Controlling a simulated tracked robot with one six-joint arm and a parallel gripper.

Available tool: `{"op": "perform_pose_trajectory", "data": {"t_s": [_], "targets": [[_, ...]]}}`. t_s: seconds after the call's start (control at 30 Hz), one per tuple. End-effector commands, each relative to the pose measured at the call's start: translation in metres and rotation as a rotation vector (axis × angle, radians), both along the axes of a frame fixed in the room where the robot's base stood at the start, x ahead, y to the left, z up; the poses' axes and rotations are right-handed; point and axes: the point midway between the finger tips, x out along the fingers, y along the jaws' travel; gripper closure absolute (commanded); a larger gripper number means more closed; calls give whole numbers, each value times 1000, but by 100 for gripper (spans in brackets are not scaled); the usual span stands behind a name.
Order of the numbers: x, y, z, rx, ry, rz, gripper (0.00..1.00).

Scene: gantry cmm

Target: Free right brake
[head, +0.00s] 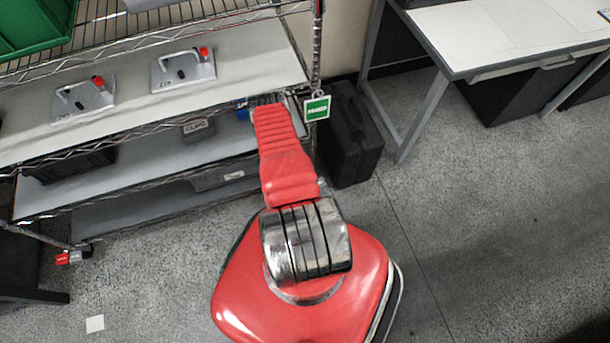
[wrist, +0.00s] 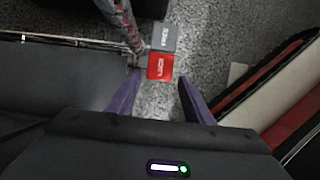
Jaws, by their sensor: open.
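In the wrist view, a brake pedal at the foot of a shelf post has a red LOCK tab (wrist: 160,66) and a grey FREE tab (wrist: 162,37). The red tab is nearer my gripper. This looks like the right brake, as my arm reaches to the rack's right end. My gripper (wrist: 157,88) is open and empty, its two dark fingers pointing toward the pedal, apart from it as far as I can tell. In the head view my arm hides the right brake and the gripper. The left brake (head: 72,257) shows there with red and grey tabs.
The wire shelf rack (head: 150,125) holds two grey fixtures with red knobs (head: 185,70). A green tag (head: 317,107) hangs on its right post. A black case (head: 350,135) stands just right of it. A workbench (head: 510,35) is at the upper right. Floor on the right is clear.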

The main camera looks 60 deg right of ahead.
Motion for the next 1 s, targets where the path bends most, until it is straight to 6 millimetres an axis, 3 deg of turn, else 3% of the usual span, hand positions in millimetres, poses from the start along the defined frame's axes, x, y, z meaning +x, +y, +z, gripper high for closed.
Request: {"op": "perform_pose_trajectory", "data": {"t_s": [0.4, 0.83, 1.0], "targets": [[-10, -10, -35, -1, -1, -2, 53], [-12, -11, -39, 0, 0, 0, 53], [-12, -11, -39, 0, 0, 0, 65]]}}
